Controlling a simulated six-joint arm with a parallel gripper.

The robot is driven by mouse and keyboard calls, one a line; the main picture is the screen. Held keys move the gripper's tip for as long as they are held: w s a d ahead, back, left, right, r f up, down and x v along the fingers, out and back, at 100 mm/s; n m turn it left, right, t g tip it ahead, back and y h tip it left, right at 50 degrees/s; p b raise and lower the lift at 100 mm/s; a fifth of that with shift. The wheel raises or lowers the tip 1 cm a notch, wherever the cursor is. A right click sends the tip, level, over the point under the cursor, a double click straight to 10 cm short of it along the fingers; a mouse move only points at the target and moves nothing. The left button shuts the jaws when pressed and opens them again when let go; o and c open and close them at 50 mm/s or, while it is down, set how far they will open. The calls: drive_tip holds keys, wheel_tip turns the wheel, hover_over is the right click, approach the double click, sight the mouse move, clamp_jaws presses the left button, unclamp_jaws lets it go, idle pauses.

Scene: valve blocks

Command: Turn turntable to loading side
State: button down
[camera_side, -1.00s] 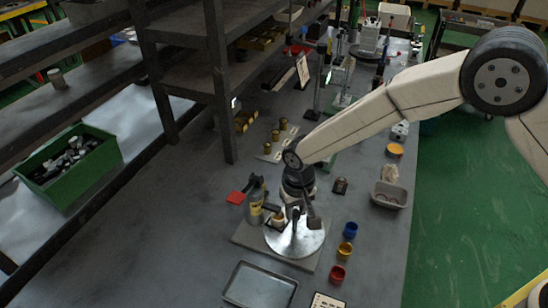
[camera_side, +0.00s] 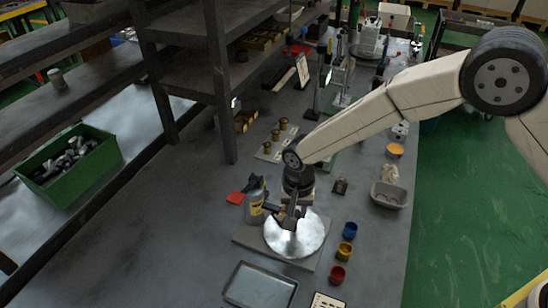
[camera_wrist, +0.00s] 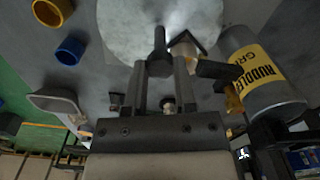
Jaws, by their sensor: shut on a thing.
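The turntable (camera_side: 308,240) is a shiny round metal disc on a flat grey base plate at the front of the bench; part of the disc shows in the wrist view (camera_wrist: 120,25). My gripper (camera_side: 291,217) reaches down over its far part. In the wrist view the fingers (camera_wrist: 160,62) are shut on a dark upright peg (camera_wrist: 160,38) at the disc. A small block with a coppery face (camera_wrist: 184,48) is just right of the peg. My gripper hides much of it in the side view.
A grey bottle with a yellow label (camera_side: 255,207) stands close left of the disc. A metal tray (camera_side: 260,287) lies in front. Blue (camera_side: 350,230), yellow (camera_side: 345,250) and red (camera_side: 337,275) cups stand to the right. A grey bin (camera_side: 389,195) is farther right.

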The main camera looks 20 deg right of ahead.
drive_tip(key=shift+m, duration=5.5)
drive_tip(key=shift+c, duration=2.1)
unclamp_jaws()
drive_tip(key=shift+r, duration=0.1)
drive_tip(key=shift+r, duration=3.85)
